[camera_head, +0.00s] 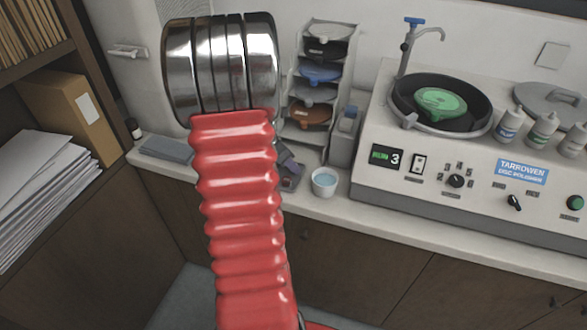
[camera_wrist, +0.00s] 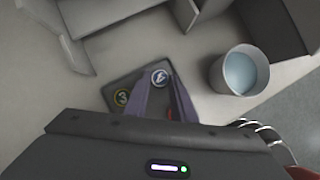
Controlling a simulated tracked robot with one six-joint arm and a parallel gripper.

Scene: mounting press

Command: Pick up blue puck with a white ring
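In the wrist view, a small round puck with a pale white ring and the mark 4 (camera_wrist: 160,77) lies on a dark flat holder (camera_wrist: 122,85). Its face looks dark bluish, but it is too small to be sure of the colour. My gripper (camera_wrist: 162,82) has its two purple-grey fingers apart, with the tips at this puck, one to each side. I cannot tell whether they touch it. A second puck with a yellow ring and the mark 3 (camera_wrist: 122,97) lies to its left. In the head view, my arm hides most of the gripper and holder.
A white cup of bluish liquid (camera_wrist: 239,72) stands right of the holder, also in the head view (camera_head: 324,182). A shelf rack of coloured discs (camera_head: 320,72) stands behind. The polishing machine (camera_head: 450,185) fills the right. The counter's front edge is close.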

